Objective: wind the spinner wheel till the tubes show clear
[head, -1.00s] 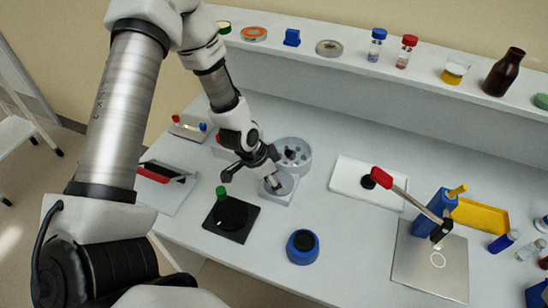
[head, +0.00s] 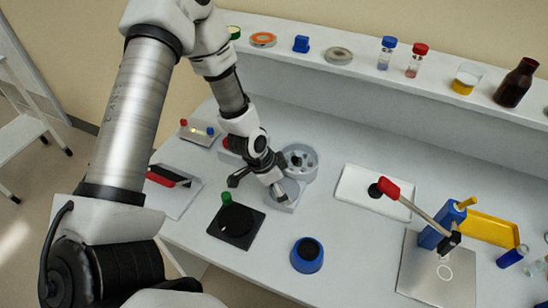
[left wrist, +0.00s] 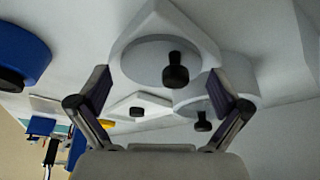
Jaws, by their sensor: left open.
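The spinner is a light grey unit. Its round wheel (head: 291,188) is at the front, and a round bowl (head: 313,171) with dark pieces inside stands behind it. My left gripper (head: 278,192) is over the wheel, pointing down, and covers part of it. In the left wrist view the wheel (left wrist: 138,62) carries an upright black knob (left wrist: 175,70). My left gripper (left wrist: 160,100) is open there, its fingers apart on either side of the knob and not touching it. I cannot tell whether the tubes look clear. My right gripper is out of view.
A black pad (head: 236,238) with a green-knobbed round piece lies in front of the spinner. A blue round pot (head: 307,257) stands to the right. A white plate (head: 362,200) and a red-handled lever (head: 390,188) are further right. A shelf of bottles runs along the back.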

